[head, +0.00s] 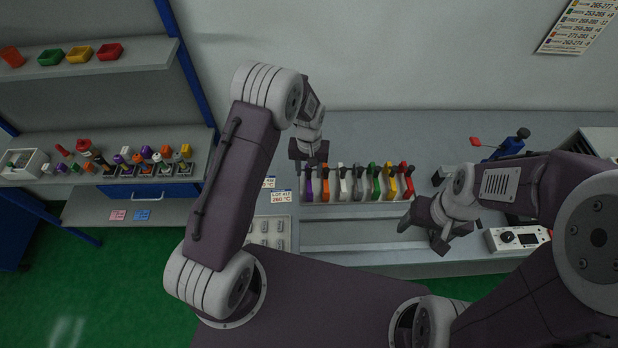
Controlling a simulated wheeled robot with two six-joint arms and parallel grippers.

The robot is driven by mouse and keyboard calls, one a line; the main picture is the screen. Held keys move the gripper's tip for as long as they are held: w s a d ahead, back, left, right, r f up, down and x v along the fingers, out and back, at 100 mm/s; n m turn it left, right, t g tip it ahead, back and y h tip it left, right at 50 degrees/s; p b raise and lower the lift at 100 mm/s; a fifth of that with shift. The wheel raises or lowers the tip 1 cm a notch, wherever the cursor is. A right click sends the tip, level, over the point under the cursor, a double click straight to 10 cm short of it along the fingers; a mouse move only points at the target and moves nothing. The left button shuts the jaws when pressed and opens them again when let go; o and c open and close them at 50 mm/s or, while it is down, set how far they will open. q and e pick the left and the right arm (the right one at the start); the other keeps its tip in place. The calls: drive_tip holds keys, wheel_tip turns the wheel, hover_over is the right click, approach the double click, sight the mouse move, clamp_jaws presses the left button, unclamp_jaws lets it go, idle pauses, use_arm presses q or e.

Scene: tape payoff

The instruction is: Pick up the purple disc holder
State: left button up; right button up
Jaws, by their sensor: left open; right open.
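The purple disc holder (308,188) stands at the left end of a row of coloured holders on the bench. My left gripper (308,163) is just above and behind it in the head view; its fingers cover the top of the holder, and I cannot tell whether they touch it. The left gripper is open. My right gripper (421,240) is open and empty, over the bench to the right of and nearer than the row.
Beside the purple one stand orange (325,186), white, grey, green, yellow and red (408,180) holders, closely spaced. Label cards (281,196) and a tray (268,233) lie left. A control box (517,238) stands right. Shelves (90,62) are far left.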

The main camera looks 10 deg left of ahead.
use_arm(q)
wheel_tip(320, 180, down, 2)
drive_tip(key=shift+f, duration=0.2)
drive_tip(key=shift+c, duration=1.3)
clamp_jaws()
use_arm(e)
drive_tip(key=shift+r, duration=0.3)
use_arm(q)
drive_tip(key=shift+r, duration=0.1)
drive_tip(key=shift+w+r, duration=0.1)
drive_tip(key=shift+r, duration=0.3)
wheel_tip(320, 180, up, 9)
drive_tip(key=shift+r+b, duration=0.1)
drive_tip(key=shift+b, duration=0.85)
use_arm(e)
drive_tip(key=shift+f, duration=0.95)
